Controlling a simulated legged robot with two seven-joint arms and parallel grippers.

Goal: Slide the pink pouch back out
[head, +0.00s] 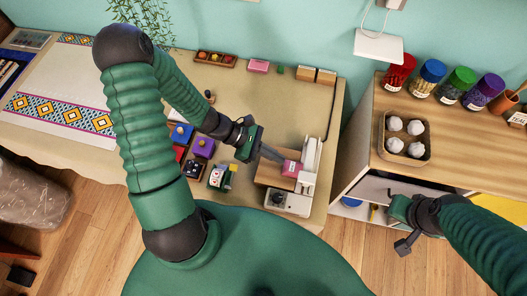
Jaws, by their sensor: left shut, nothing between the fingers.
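The pink pouch (291,168) is a small block-like piece with a pale mark on top. It lies on the wooden plate (270,178) of a small white machine (309,160), close against its upright part. My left gripper (281,158) is shut and empty. Its fingertips are at the pouch's upper left edge; I cannot tell whether they touch it. My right gripper (398,219) hangs in front of the shelf unit at the right, far from the pouch. Its fingers look spread and hold nothing.
Small coloured boxes (204,147) stand left of the machine. A patterned cloth (62,100) covers the table's left. Several lidded jars (432,71) and a tray of white balls (405,137) stand on the right unit. The table behind the machine is mostly clear.

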